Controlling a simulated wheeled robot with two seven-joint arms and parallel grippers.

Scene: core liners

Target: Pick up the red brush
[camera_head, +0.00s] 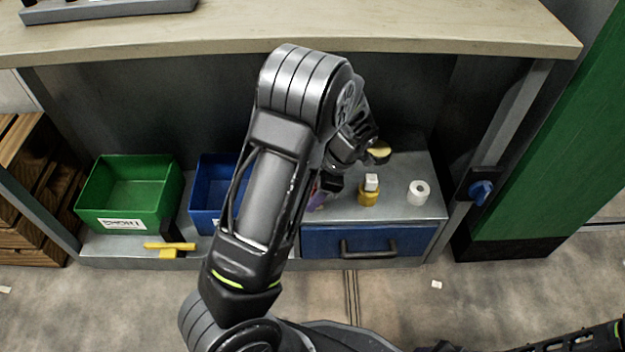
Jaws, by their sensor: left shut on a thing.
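My left gripper (335,182) is at the left part of the top of the blue-drawer cabinet, mostly hidden behind my own arm. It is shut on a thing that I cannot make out. A small pinkish-purple patch (318,196) shows beside the gripper, at the arm's edge. I cannot tell whether it is part of the red brush. No clearly red brush shows anywhere. A yellow rounded piece (379,151) shows by the wrist, and I cannot tell what it belongs to. My right gripper is not in view.
A yellow bottle with a white cap (368,193) and a white roll (418,192) stand on the grey cabinet top (400,170). A green bin (130,192) and a blue bin (205,190) stand left, with a yellow-handled tool (170,246) before them. A worktop (420,25) overhangs.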

